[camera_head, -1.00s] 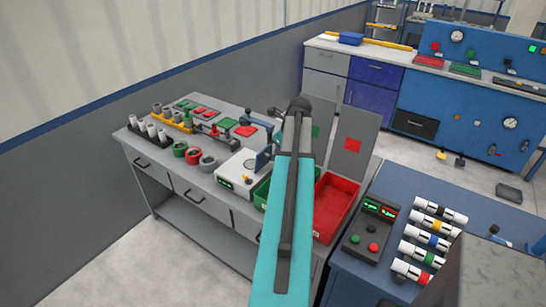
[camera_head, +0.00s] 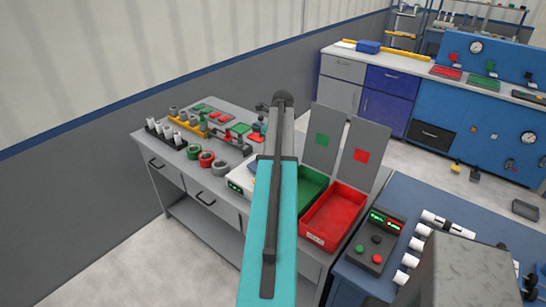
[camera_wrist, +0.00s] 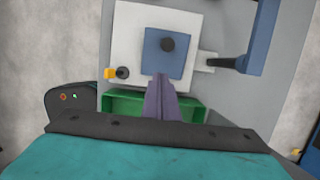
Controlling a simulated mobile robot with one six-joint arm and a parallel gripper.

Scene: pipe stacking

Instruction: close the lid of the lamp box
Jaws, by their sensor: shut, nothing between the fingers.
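The white box (camera_head: 240,181), which I take to be the lamp box, stands on the grey bench, mostly hidden behind my arm in the head view. In the wrist view the white box (camera_wrist: 125,45) shows from above, with a blue square plate (camera_wrist: 155,62) and a dark round knob on it. I cannot tell from this angle how far the plate is raised. My gripper (camera_wrist: 161,78) is shut and empty, its fingertips over the near edge of the blue plate; contact is unclear.
A green bin (camera_head: 312,186) and a red bin (camera_head: 331,216) with raised panels stand right of the box. A blue bar-like fixture (camera_wrist: 263,40) is at its right in the wrist view. Green, red and grey rings (camera_head: 207,159) lie left. A control box (camera_head: 376,240) sits on the blue bench.

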